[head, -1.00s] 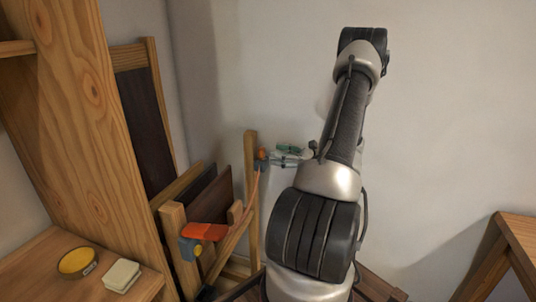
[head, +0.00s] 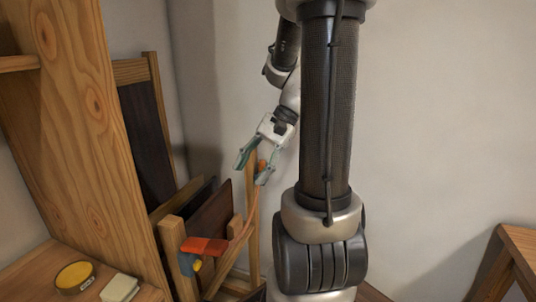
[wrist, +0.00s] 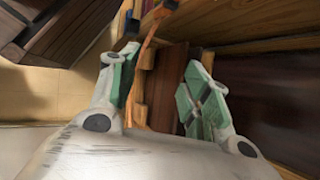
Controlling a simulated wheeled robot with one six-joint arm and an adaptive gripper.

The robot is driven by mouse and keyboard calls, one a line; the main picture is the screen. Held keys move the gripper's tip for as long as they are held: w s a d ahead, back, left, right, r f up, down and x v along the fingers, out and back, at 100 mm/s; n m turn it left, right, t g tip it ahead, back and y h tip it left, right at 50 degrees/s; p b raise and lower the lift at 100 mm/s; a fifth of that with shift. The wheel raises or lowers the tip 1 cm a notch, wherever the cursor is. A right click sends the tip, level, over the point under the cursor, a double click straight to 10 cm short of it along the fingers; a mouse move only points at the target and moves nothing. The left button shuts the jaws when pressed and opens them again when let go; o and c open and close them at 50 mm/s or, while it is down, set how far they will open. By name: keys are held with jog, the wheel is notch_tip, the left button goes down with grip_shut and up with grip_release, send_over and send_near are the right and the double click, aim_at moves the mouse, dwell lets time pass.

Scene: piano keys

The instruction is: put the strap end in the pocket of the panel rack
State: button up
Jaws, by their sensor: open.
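The panel rack (head: 170,240) is a wooden frame holding dark upright panels (head: 211,216). In the wrist view, the strap (wrist: 150,42) and a brown panel (wrist: 167,88) show beyond my parted fingers (wrist: 160,90). The pocket is not clear.
A wooden shelf unit (head: 80,130) stands at the left, with a yellow tin (head: 75,277) and a pale block (head: 119,288) on its lower board. A framed dark panel (head: 147,140) leans behind. A wooden table (head: 515,245) is at the right. The wall between is bare.

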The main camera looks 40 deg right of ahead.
jog(key=s+a+r+n+t+h, duration=0.1)
jog(key=s+r+n+t+h, duration=0.2)
jog(key=n, duration=0.9)
jog(key=s+r+h, duration=0.3)
jog(key=s+h, duration=0.1)
jog(key=shift+r+h, duration=0.4)
